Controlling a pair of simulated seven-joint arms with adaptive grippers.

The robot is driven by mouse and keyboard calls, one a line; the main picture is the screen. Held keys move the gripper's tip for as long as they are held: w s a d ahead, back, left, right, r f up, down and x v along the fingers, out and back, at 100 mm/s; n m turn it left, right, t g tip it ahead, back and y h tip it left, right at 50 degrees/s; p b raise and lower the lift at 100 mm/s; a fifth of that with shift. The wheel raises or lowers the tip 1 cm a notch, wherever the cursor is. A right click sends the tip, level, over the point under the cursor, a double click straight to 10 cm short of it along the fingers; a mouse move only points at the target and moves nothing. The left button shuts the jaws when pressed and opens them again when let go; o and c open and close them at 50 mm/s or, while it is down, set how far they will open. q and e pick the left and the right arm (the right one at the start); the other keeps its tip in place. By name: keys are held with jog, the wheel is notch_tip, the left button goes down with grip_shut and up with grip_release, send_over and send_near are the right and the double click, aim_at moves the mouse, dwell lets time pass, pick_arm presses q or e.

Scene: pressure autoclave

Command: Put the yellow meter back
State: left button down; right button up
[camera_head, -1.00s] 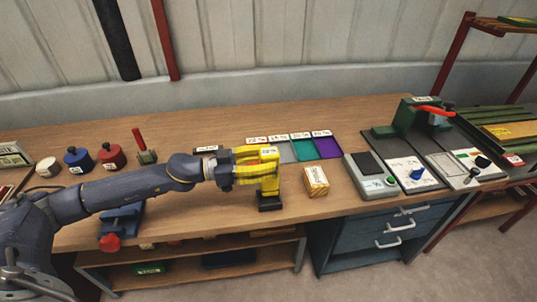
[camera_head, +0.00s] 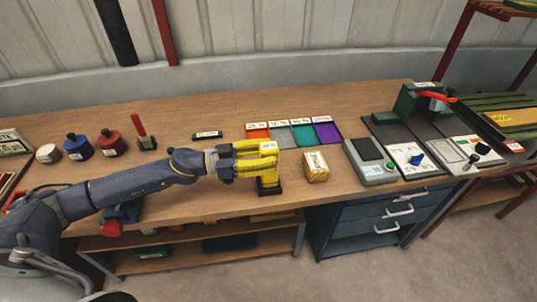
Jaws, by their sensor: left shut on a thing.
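The yellow meter (camera_head: 268,167) is upright at the front middle of the bench. Its lower end meets a small black base (camera_head: 270,190); I cannot tell whether it rests in the base or is just above it. My left gripper (camera_head: 244,162) reaches in from the left and is shut on the meter. The gripper hides part of the meter's left side. My right gripper is not in view.
A small labelled box (camera_head: 316,168) stands close right of the meter. Coloured trays (camera_head: 292,133) lie behind it. A scale (camera_head: 371,162) and a green press (camera_head: 421,104) are at right. Red and blue weights (camera_head: 78,147) stand at left.

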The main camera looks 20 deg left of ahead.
pick_arm(q)
jog(key=shift+f, duration=0.55)
jog(key=c, duration=0.6)
grip_release()
jog(key=shift+c, duration=0.2)
jog(key=shift+f, duration=0.1)
jog(key=v, duration=1.2)
